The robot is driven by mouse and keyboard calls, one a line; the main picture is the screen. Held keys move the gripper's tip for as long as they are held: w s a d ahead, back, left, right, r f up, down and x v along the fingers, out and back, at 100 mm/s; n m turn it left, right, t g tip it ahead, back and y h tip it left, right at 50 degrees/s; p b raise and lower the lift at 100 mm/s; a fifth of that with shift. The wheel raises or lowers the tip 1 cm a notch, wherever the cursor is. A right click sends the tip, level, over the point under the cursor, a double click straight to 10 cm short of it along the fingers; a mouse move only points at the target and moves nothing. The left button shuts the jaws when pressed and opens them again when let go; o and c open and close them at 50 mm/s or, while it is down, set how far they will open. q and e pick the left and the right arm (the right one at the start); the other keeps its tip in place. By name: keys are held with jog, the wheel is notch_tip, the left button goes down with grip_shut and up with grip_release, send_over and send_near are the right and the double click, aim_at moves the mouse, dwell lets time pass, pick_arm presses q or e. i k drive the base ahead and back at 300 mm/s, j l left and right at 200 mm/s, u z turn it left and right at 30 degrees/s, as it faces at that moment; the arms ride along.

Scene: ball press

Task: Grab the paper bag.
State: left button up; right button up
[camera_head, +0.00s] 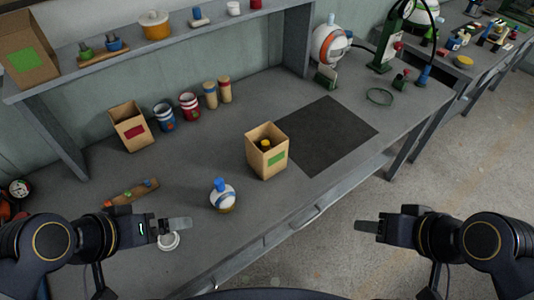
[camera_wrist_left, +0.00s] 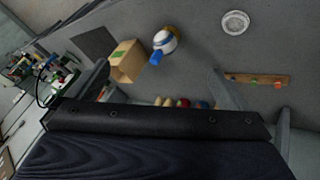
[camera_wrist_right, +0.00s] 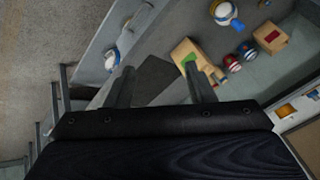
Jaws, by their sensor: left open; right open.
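A tan, open-topped paper bag (camera_head: 267,158) with a green label stands upright near the bench's front edge, with a yellow-topped thing inside. It also shows in the left wrist view (camera_wrist_left: 127,66) and the right wrist view (camera_wrist_right: 184,50). A second tan bag (camera_head: 131,132) with a red label stands at the back left. My left gripper (camera_head: 187,223) is open and empty, left of the green-labelled bag, above the front of the bench. My right gripper (camera_head: 358,226) is open and empty, right of that bag, beyond the bench's front edge. Neither touches a bag.
A white-and-blue ball-shaped thing (camera_head: 222,197) stands between my left gripper and the green-labelled bag. A white ring (camera_head: 168,241) lies beside my left gripper. A dark mat (camera_head: 326,134) lies right of the bag. A tan box (camera_head: 25,56) with a green label sits on the shelf.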

aim_at(266, 165)
jog(key=i+l, duration=0.15)
jog(key=l, duration=0.2)
jog(key=i+l, duration=0.15)
jog(key=l, duration=0.25)
jog(key=l+u, duration=0.1)
jog(key=u, duration=1.55)
